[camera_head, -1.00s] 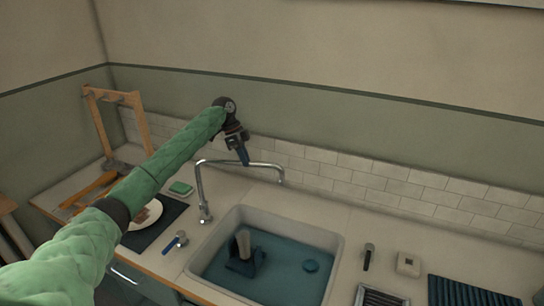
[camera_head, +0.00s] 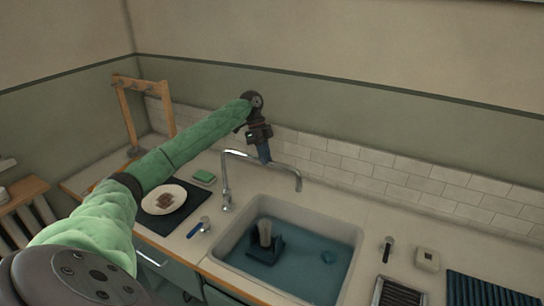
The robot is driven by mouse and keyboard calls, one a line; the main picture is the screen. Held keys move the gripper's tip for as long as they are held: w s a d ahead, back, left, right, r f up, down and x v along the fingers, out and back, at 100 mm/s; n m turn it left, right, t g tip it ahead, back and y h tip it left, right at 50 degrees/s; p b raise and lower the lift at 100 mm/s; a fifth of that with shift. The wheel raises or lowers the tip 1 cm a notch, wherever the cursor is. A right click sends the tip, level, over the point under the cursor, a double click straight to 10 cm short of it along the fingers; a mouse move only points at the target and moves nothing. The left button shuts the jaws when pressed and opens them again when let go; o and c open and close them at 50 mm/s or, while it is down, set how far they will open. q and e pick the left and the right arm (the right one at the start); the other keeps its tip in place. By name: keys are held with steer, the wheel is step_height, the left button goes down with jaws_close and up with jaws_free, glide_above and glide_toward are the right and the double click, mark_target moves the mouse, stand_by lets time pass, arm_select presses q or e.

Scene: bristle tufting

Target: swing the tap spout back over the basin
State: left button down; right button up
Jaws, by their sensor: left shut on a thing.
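The chrome tap (camera_head: 225,188) stands upright on the counter at the basin's back left corner. Its long spout (camera_head: 286,167) runs to the right, and its downturned tip shows just above the basin's back rim. I cannot tell exactly what lies below the tip. The grey basin (camera_head: 345,226) holds blue water. My left gripper (camera_head: 265,160) points down at the middle of the spout, shut on it, and hides the part between its fingers. My right gripper is not in view.
A blue-handled valve (camera_head: 200,226) is left of the basin. A dark-handled item (camera_head: 387,248) and a pale block (camera_head: 427,258) stand on the right. A tiled wall (camera_head: 400,178) closes the back.

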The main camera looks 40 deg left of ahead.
arm_select(q)
steer(key=shift+s, duration=0.1)
steer(key=shift+f, duration=0.1)
steer(key=c, duration=1.3)
jaws_free()
steer(key=shift+s, duration=0.1)
steer(key=shift+a+r, duration=0.2)
steer(key=shift+r, duration=0.1)
steer(key=shift+b+v, duration=0.85)
steer(key=shift+v, duration=0.25)
steer(key=shift+b+v, duration=0.8)
steer(key=shift+v, duration=1.75)
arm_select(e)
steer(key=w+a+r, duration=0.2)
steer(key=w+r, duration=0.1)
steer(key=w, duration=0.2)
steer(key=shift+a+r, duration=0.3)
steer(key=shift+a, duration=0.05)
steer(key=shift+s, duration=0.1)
